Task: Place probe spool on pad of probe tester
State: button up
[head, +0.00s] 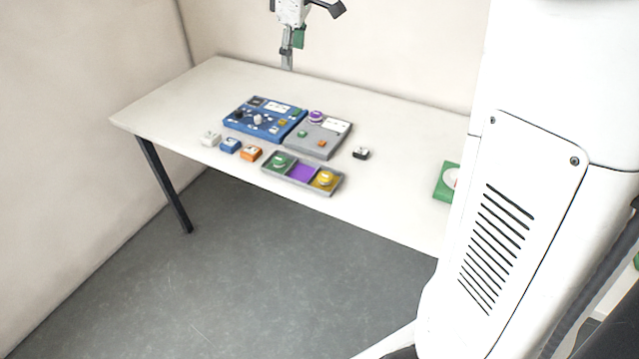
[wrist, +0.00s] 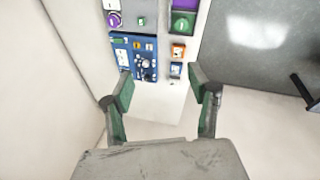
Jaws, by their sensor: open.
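A purple spool (head: 316,116) sits at the back left of the grey tester panel (head: 335,127); its spot there looks like a pad, but the spool covers it. The purple spool (wrist: 114,20) and part of the grey panel (wrist: 134,8) also show in the wrist view. No label tells me which spool is the probe spool.
A tray (head: 264,166) holds a green spool (head: 281,161) and a yellow spool (head: 325,179); its middle purple compartment (head: 303,173) is empty. A blue panel (head: 264,119) adjoins the grey one. Small white (head: 210,139), blue (head: 230,145), orange (head: 251,154) and dark (head: 361,153) blocks stand nearby.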

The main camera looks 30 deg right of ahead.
jog(key=s+a+m+t, duration=0.1)
jog(key=s+a+m, duration=0.15)
jog(key=s, duration=0.55)
jog(key=s+a+m+t, duration=0.15)
jog(key=s+a, duration=0.25)
jog(key=s, duration=0.4)
jog(key=s+a+f+m, duration=0.1)
jog(key=s+f+m, duration=0.1)
jog(key=s+f, duration=0.3)
jog(key=s+a+f+m+t, duration=0.1)
jog(key=s+f, duration=0.4)
jog(key=s, duration=0.6)
jog(key=shift+a+m, duration=0.6)
jog(key=shift+m, duration=0.6)
jog(key=shift+s+f, duration=0.1)
jog(key=shift+f, duration=0.05)
notch_tip(320, 180, down, 3)
jog(key=b, duration=0.3)
